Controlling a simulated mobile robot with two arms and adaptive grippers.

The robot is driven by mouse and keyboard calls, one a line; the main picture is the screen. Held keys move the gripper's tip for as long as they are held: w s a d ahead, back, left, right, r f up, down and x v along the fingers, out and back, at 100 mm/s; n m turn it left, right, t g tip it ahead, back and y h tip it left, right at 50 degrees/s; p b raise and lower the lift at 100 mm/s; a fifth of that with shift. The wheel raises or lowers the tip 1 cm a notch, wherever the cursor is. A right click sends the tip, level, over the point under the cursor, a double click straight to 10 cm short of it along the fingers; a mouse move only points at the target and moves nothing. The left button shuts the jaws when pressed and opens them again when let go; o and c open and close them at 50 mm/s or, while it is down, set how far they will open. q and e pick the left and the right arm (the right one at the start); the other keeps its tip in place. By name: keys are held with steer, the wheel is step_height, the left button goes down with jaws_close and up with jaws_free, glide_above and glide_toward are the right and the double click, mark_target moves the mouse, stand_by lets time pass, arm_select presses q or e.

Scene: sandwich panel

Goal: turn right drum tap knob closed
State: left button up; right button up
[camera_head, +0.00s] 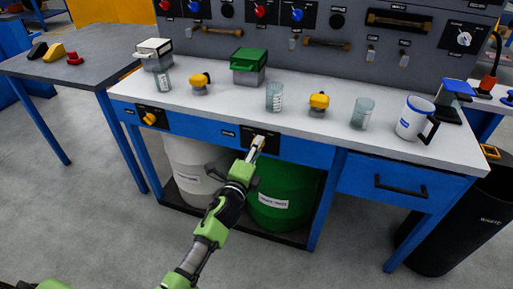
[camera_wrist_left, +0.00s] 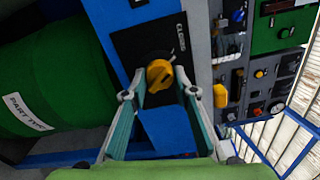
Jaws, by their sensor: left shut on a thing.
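The yellow right drum tap knob (camera_wrist_left: 160,74) sits on a black panel (camera_wrist_left: 148,42) with white lettering on the blue front rail of the bench. My left gripper (camera_wrist_left: 159,92) is shut on this knob, one finger on each side of it. In the head view the left gripper (camera_head: 256,146) reaches the panel from below and mostly hides the knob. The green drum (camera_head: 288,197) stands under the bench behind my left arm; it also shows in the left wrist view (camera_wrist_left: 50,80). My right gripper is not in view.
A second yellow tap knob (camera_head: 150,118) is on the left panel, above a white drum (camera_head: 192,168). Beakers, yellow-topped items and a white mug (camera_head: 412,118) stand on the bench top (camera_head: 220,97). A drawer handle (camera_head: 400,187) projects at right. The floor in front is clear.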

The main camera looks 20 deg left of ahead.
arm_select(q)
steer(key=shift+n, duration=1.2)
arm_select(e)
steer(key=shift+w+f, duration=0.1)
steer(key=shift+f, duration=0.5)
arm_select(q)
steer(key=o, duration=1.1)
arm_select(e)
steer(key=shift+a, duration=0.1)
